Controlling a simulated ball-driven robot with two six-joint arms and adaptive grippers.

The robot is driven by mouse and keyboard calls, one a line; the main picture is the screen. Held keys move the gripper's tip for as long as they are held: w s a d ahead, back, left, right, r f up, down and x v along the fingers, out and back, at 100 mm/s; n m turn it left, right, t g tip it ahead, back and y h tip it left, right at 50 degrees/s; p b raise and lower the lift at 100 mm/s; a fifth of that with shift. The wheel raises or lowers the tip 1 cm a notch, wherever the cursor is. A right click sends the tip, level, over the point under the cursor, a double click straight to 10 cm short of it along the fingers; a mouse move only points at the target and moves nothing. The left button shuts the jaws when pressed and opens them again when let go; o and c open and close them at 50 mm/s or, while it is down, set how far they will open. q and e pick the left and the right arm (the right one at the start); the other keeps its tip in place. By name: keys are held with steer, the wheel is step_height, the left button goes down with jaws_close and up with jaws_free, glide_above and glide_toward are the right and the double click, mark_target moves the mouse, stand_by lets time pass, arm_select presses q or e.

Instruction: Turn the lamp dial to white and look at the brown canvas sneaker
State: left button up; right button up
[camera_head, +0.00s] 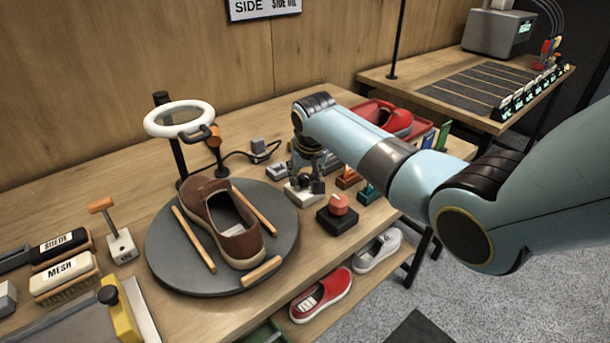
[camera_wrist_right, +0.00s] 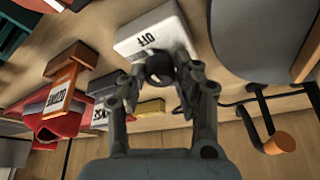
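The brown canvas sneaker (camera_head: 232,228) sits upright on a round grey turntable (camera_head: 168,262), under a white ring lamp (camera_head: 150,122) on a black post. The lamp dial is a black knob (camera_wrist_right: 160,68) on a white block (camera_wrist_right: 148,32) marked OFF. The block also shows in the head view (camera_head: 299,197), partly covered by my gripper. My right gripper (camera_head: 309,186) is over the block. In the right wrist view its fingers (camera_wrist_right: 160,76) are on both sides of the knob and look closed on it. My left gripper is in neither view.
A dark box with a red knob (camera_head: 338,213) stands just in front of the dial block. Wooden sticks (camera_head: 193,240) lie around the sneaker. Brushes (camera_head: 62,278) are at the left. Red (camera_head: 322,294) and white (camera_head: 377,251) shoes are on a lower shelf.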

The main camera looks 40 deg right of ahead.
jaws_close()
steer(key=shift+d+r+n+y+p, duration=0.15)
steer(key=shift+n+y+p, duration=0.35)
steer(key=shift+n+p, duration=0.6)
steer(key=n+y, duration=0.1)
steer(key=n, duration=0.2)
steer(key=shift+t, duration=0.3)
steer(key=n+y, duration=0.1)
steer(key=n, duration=0.1)
steer(key=shift+d+n+b, duration=0.1)
steer(key=shift+n+b, duration=0.25)
steer(key=shift+n, duration=0.05)
steer(key=shift+n+g+y+b, duration=0.4)
steer(key=shift+n+y+b, duration=0.55)
steer(key=shift+n, duration=0.95)
